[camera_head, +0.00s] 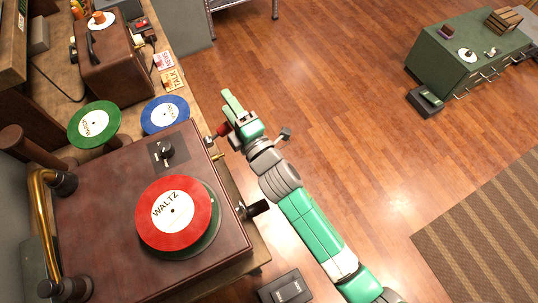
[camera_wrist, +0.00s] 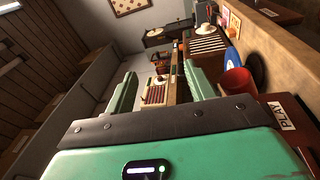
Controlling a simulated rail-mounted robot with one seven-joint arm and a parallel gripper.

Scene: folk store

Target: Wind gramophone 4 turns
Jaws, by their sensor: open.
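The gramophone (camera_head: 95,240) is a brown box at the lower left of the head view, with a red WALTZ record (camera_head: 185,228) on its turntable. A red knob (camera_head: 222,130), which looks like the crank handle, sticks out at its right side near the far corner. The red knob also shows at the right of the wrist view (camera_wrist: 237,80). My gripper (camera_head: 232,104) is beside and just beyond this knob, off the gramophone's right side. In the wrist view its two green fingers (camera_wrist: 162,88) are apart with nothing held between them. Contact with the knob cannot be told.
A green record (camera_head: 94,122) and a blue record (camera_head: 165,114) stand behind the gramophone. A dark knob (camera_head: 258,208) juts from its right side. A brass horn pipe (camera_head: 40,205) runs along its left.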

